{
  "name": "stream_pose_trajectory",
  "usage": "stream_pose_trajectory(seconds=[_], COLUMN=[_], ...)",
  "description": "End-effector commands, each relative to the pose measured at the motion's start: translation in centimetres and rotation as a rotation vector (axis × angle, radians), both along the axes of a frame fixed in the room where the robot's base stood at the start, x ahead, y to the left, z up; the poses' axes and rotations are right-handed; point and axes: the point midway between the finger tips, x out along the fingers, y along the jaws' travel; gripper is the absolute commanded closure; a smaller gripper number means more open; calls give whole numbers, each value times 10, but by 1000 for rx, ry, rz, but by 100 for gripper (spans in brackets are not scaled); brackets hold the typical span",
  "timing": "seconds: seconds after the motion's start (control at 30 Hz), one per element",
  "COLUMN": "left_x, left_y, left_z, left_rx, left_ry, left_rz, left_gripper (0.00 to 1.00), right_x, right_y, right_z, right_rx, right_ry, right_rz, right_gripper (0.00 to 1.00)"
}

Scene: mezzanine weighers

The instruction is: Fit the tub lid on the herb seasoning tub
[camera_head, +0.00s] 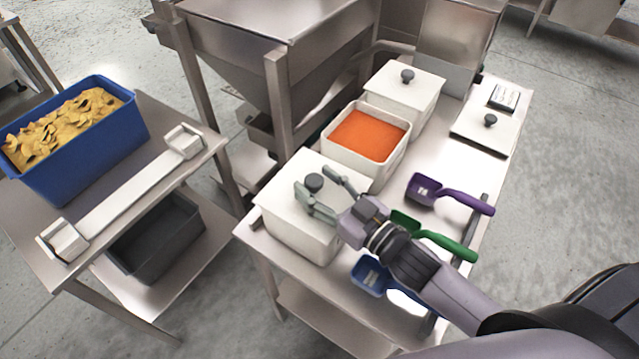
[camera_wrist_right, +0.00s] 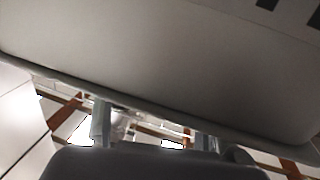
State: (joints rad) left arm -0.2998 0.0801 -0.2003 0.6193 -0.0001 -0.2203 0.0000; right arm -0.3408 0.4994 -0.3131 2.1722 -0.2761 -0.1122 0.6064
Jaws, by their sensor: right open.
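A white tub (camera_head: 295,235) stands at the near left of the steel table, with a white tub lid (camera_head: 290,180) with a dark knob on top of it. The lid looks level; its contents are hidden, so I cannot tell that it holds herb seasoning. My right gripper (camera_head: 316,183) is open, its fingers on either side of the knob. In the right wrist view the fingers (camera_wrist_right: 152,130) are apart below a large pale surface, which I cannot identify surely. My left gripper is not in view.
An open tub of orange powder (camera_head: 367,137) and a lidded tub (camera_head: 403,92) stand behind. Another lid (camera_head: 481,136) lies at the right. Purple (camera_head: 450,192), green (camera_head: 437,239) and blue (camera_head: 370,275) scoops lie near my right arm. A steel hopper (camera_head: 270,50) stands behind.

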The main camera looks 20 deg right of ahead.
Motion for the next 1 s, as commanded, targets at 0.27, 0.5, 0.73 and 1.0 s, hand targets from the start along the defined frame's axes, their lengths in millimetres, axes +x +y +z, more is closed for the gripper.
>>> stream_pose_trajectory(seconds=[0.27,0.5,0.73,1.0], left_x=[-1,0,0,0], left_y=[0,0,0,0], left_z=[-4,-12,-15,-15], left_rx=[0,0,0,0], left_ry=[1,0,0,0], left_rz=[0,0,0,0], left_gripper=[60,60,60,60], right_x=[-15,-47,-65,-67], right_y=[-7,-23,-32,-33], right_z=[0,1,2,4], right_rx=[0,-1,0,0], right_ry=[4,3,1,-1], right_rz=[-1,0,0,0], right_gripper=[50,50,50,50])
